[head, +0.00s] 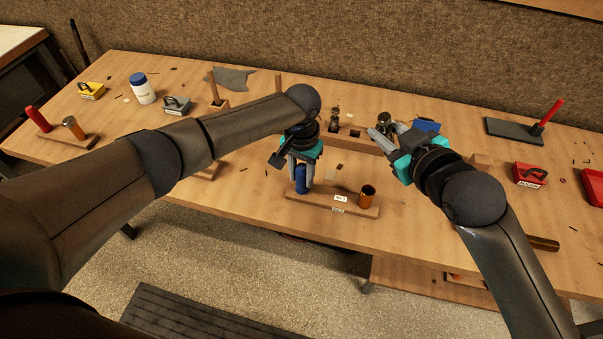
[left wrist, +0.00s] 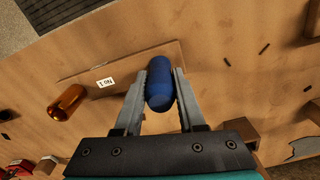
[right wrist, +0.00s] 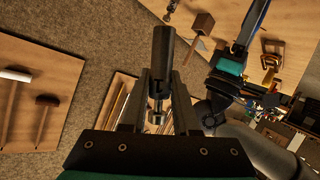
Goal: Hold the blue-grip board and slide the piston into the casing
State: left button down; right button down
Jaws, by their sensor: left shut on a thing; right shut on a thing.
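The board (head: 325,202) lies near the front edge of the table, with a blue grip (head: 302,180) at its left end and an amber-brass casing (head: 368,194) standing open-topped at its right end. A label reads No.1. My left gripper (head: 302,183) is shut on the blue grip; the left wrist view shows the grip (left wrist: 159,88) between the fingers and the casing (left wrist: 67,102) beside it. My right gripper (head: 376,138) is behind the casing, above the table. It is shut on the piston, a dark grey cylinder (right wrist: 162,62) with a thin shiny stem between the fingers.
A wooden rack (head: 358,142) with another piston (head: 335,116) stands behind my left gripper. Another board with a red grip (head: 37,118) and casing (head: 73,128) lies far left. A white bottle (head: 142,88) stands nearby. A red box (head: 529,175) is at right.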

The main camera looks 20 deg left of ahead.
dwell(0.3)
jog(key=m, duration=0.1)
jog(key=f+m, duration=0.1)
jog(key=m, duration=0.1)
jog(key=shift+w+d+f+g, duration=0.1)
jog(key=shift+d+f+g, duration=0.05)
jog(key=shift+f+g, duration=0.15)
notch_tip(320, 180, down, 10)
jog(key=shift+m+y, duration=0.3)
jog(key=shift+y, duration=0.1)
jog(key=shift+f, duration=0.2)
jog(key=shift+f, duration=0.35)
jog(key=c, duration=0.7)
grip_release()
jog(key=shift+o, duration=0.2)
